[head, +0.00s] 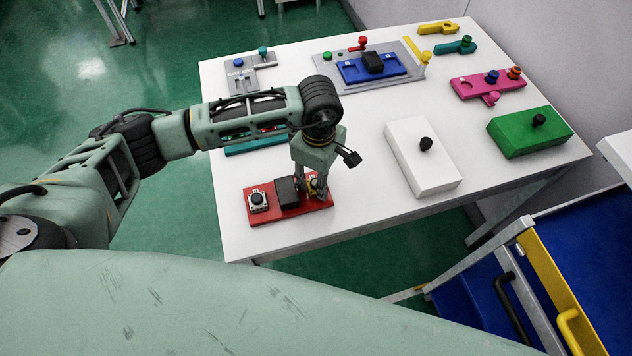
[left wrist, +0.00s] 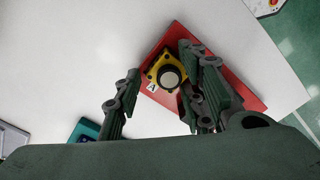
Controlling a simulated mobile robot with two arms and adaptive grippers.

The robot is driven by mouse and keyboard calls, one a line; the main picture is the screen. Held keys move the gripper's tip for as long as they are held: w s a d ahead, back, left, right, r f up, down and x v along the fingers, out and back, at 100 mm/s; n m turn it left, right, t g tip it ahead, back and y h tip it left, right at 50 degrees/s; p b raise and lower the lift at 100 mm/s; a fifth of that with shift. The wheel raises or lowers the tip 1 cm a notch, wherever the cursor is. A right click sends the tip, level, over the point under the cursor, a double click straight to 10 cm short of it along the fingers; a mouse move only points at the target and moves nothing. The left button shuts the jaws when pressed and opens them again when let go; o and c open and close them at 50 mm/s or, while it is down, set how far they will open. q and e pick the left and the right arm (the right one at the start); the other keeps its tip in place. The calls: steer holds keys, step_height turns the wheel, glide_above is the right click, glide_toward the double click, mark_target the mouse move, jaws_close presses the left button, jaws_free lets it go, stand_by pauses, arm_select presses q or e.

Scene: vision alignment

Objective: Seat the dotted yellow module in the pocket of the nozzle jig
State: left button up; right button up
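The yellow module (left wrist: 157,74) with dark dots and a round grey lens lies in the red tray (left wrist: 253,104), beside a white "A" mark. In the head view the module (head: 311,188) is mostly hidden by my left gripper (head: 318,186), at the right end of the red tray (head: 290,214). In the left wrist view my left gripper (left wrist: 160,78) is open. One finger is left of the module, the other is to its right. Whether either touches it I cannot tell. Which fixture is the nozzle jig I cannot tell. My right gripper is not in view.
A grey plate with a blue fixture (head: 352,73) stands at the back. A white box (head: 420,165), green box (head: 528,138) and pink fixture (head: 480,86) stand right.

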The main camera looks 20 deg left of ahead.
arm_select(q)
steer(key=shift+f, duration=0.15)
steer(key=shift+c, duration=0.2)
steer(key=c, duration=0.7)
steer(key=shift+c, duration=0.5)
